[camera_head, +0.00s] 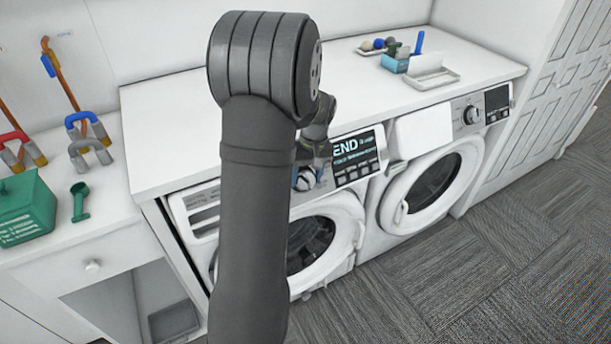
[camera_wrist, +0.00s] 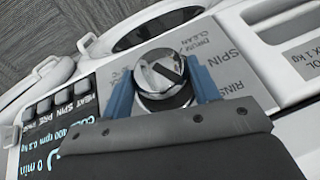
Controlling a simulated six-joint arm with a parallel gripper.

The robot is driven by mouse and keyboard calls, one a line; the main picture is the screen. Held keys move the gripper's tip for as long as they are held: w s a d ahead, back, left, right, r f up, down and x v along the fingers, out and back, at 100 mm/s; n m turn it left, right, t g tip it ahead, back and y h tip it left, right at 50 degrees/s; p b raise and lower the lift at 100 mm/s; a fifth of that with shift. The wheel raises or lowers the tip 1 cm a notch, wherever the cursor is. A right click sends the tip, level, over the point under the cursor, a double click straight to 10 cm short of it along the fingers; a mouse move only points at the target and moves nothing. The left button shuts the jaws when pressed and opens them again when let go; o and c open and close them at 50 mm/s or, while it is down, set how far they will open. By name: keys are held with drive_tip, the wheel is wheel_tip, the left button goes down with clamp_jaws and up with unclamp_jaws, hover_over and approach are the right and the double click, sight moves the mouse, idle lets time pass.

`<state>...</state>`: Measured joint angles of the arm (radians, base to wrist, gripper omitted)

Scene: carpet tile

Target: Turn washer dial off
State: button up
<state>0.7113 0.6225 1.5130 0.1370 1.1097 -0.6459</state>
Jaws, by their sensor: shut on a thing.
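The washer dial (camera_wrist: 163,78) is a round silver knob with a dark mark on its face, on the front panel of the left machine. In the head view the dial (camera_head: 304,179) shows small beside my arm. My gripper (camera_wrist: 165,88) has its two blue fingers on either side of the dial and is shut on it. Panel words such as SPIN and DRUM CLEAN show around the dial in the wrist view. The washer's display (camera_head: 358,150) reads END in the head view. My arm hides part of the washer (camera_head: 335,225).
A white countertop (camera_head: 400,100) runs above both. A blue box (camera_head: 395,64) and a tray (camera_head: 435,80) sit on it. A green box (camera_head: 27,212) is at the left.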

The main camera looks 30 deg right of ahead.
drive_tip(key=m+y, duration=0.1)
drive_tip(key=y, duration=0.1)
drive_tip(key=d+m+t+y, duration=0.1)
drive_tip(key=m+y, duration=0.1)
drive_tip(key=y, duration=0.1)
drive_tip(key=shift+f, duration=0.15)
drive_tip(key=shift+s+y, duration=0.1)
drive_tip(key=shift+y, duration=0.3)
drive_tip(key=o, duration=1)
drive_tip(key=shift+a, duration=0.1)
drive_tip(key=v, duration=1.7)
drive_tip(key=shift+s, duration=0.25)
